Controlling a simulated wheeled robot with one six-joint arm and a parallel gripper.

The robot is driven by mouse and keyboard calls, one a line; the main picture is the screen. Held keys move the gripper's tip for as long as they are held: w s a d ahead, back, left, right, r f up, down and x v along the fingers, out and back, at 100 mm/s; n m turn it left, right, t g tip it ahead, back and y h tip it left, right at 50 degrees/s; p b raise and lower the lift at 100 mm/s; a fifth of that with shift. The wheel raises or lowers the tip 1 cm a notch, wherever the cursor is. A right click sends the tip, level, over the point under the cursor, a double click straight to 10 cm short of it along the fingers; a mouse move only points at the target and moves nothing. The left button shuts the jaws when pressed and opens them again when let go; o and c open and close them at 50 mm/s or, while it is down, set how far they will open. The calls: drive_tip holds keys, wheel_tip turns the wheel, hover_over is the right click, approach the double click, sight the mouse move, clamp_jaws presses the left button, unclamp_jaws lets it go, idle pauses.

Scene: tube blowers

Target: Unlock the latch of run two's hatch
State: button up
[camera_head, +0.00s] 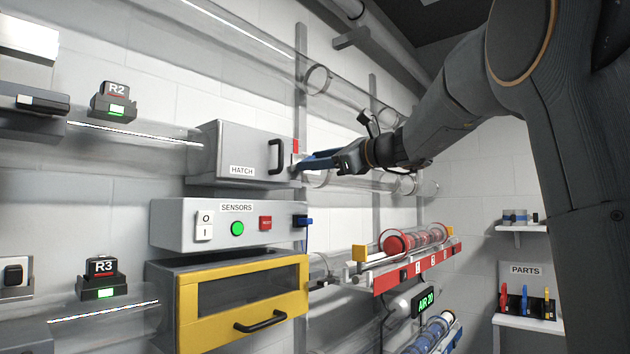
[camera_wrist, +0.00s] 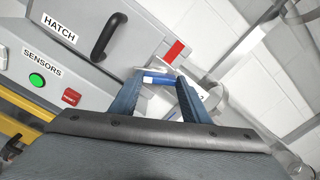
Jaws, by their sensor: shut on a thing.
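The hatch (camera_head: 228,140) is a grey box on the tube run beside the R2 sign (camera_head: 115,88), with a HATCH label and a black handle (camera_head: 277,157). It fills the upper left of the wrist view (camera_wrist: 85,15). Its door looks closed. At its right edge is the latch, with a blue lever (camera_wrist: 160,79) and a red mark (camera_wrist: 175,50). The red mark also shows in the head view (camera_head: 296,146). My gripper (camera_head: 306,161) reaches in from the right, its blue fingers (camera_wrist: 157,84) shut on the lever. The fingers partly hide the latch in the head view.
Below the hatch is a SENSORS box (camera_head: 170,222) with a green button and a red button. A yellow-framed hatch (camera_head: 190,302) sits lower, beside the R3 sign (camera_head: 101,267). A red rack (camera_head: 408,267) and a parts shelf (camera_head: 528,324) stand to the right.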

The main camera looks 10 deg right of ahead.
drive_tip(key=n+b, duration=1.2)
drive_tip(key=b, duration=0.2)
drive_tip(key=shift+b, duration=0.35)
drive_tip(key=o, duration=1)
drive_tip(key=shift+o, duration=0.2)
drive_tip(key=shift+d, duration=0.1)
drive_tip(key=b+v, duration=0.1)
drive_tip(key=v, duration=0.6)
drive_tip(key=shift+s+d, duration=0.2)
drive_tip(key=shift+s, duration=0.1)
